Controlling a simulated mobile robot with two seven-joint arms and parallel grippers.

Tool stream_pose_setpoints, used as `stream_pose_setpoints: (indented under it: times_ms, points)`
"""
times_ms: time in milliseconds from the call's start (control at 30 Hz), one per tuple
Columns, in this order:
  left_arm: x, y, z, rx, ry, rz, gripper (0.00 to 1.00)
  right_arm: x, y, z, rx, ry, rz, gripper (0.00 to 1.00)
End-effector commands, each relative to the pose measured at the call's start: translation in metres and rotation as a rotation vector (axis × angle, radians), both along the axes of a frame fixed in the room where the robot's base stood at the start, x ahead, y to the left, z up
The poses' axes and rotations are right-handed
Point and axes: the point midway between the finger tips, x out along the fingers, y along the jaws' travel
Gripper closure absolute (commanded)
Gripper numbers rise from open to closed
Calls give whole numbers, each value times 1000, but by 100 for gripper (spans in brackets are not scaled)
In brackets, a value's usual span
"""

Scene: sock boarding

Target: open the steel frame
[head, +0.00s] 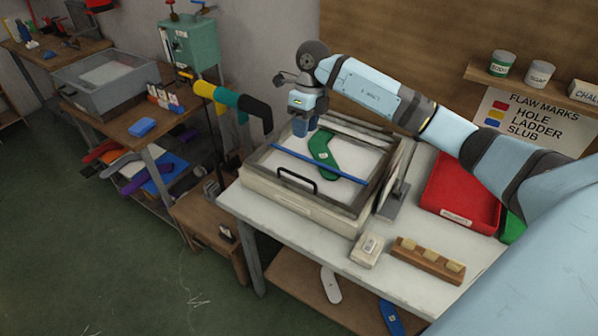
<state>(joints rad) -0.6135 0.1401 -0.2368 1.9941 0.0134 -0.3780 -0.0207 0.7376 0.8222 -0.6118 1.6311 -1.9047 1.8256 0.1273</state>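The steel frame (343,210) is a grey rectangular rim that lies flat on a pale, shallow box on the white table. A black handle (298,180) is on its near side and a blue bar (318,163) crosses it. A green sock-shaped piece (325,158) lies on the white surface inside the frame. My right gripper (304,129) points down over the frame's far left part, near the top of the green piece. I cannot tell whether it touches anything or how wide its fingers are. My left gripper is not in view.
A grey upright plate (395,185) stands right of the frame, then a red tray (462,193). A small pale box (368,249) and a wooden block holder (428,261) sit in front. A side bench with a grey bin (80,98) is left. Green floor is clear at lower left.

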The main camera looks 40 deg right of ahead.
Motion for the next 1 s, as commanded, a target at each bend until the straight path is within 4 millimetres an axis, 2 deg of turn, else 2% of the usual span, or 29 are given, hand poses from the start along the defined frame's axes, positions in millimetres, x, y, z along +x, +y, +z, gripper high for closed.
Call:
stream_pose_setpoints:
  times_ms: [167,400,600,800,1000]
  points:
    - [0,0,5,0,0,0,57,-3,6,-27,2,5,3,63]
    - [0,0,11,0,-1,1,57,-7,16,-79,5,4,1,63]
    - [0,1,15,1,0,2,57,-9,22,-112,4,2,2,63]
    - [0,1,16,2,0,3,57,-10,25,-128,4,0,2,63]
    - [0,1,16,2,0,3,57,-10,25,-131,3,0,3,63]
